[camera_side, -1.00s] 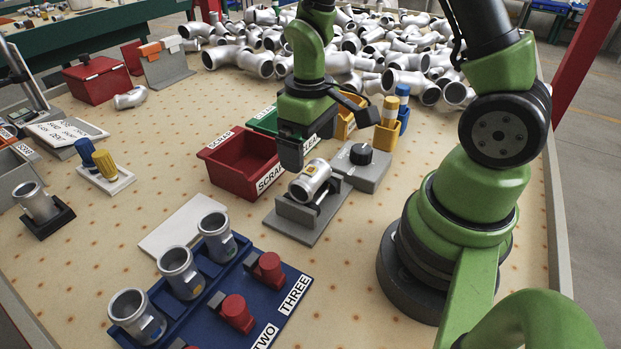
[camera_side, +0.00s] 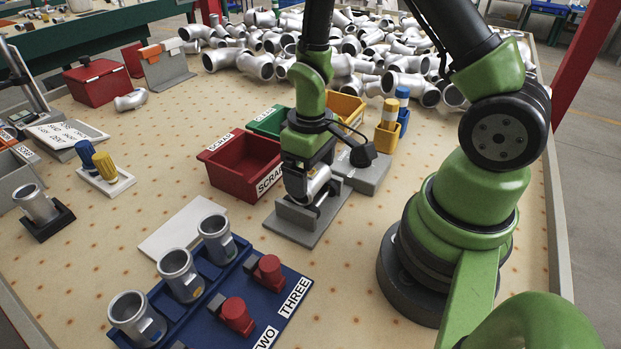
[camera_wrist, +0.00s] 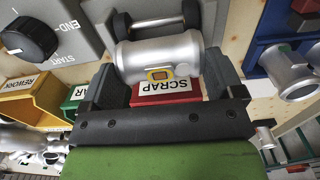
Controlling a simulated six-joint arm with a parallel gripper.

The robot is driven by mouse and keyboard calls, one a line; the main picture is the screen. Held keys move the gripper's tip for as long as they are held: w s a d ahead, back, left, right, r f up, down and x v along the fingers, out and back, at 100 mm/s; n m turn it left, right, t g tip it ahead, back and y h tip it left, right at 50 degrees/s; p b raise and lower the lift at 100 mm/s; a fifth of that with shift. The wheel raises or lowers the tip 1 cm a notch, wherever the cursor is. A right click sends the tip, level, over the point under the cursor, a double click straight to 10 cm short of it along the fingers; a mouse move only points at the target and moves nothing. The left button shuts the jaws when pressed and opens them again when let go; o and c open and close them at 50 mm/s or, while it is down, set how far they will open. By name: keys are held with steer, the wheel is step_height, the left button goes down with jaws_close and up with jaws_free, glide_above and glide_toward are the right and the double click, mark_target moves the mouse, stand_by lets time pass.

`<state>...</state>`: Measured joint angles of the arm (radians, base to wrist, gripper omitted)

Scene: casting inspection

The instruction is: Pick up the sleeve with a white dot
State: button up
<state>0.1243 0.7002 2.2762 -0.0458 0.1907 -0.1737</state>
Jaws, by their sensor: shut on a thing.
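My gripper (camera_side: 308,190) is down at the grey stand (camera_side: 290,226), shut on a silver sleeve (camera_side: 318,181). Another sleeve (camera_side: 38,206) sits in a dark holder at far left. I cannot make out a white dot on any of them.
A red SCRAP bin (camera_side: 238,165) stands close left of my gripper, with a green bin (camera_side: 268,122) and yellow bin (camera_side: 346,108) behind. A grey dial box (camera_side: 362,172) is at right. A pile of castings (camera_side: 380,55) fills the back.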

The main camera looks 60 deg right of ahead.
steer(key=shift+r, duration=0.1)
step_height(320, 180, up, 10)
glide_above(196, 217)
step_height(196, 217, down, 13)
steer(key=shift+f, duration=0.1)
stand_by(0.9)
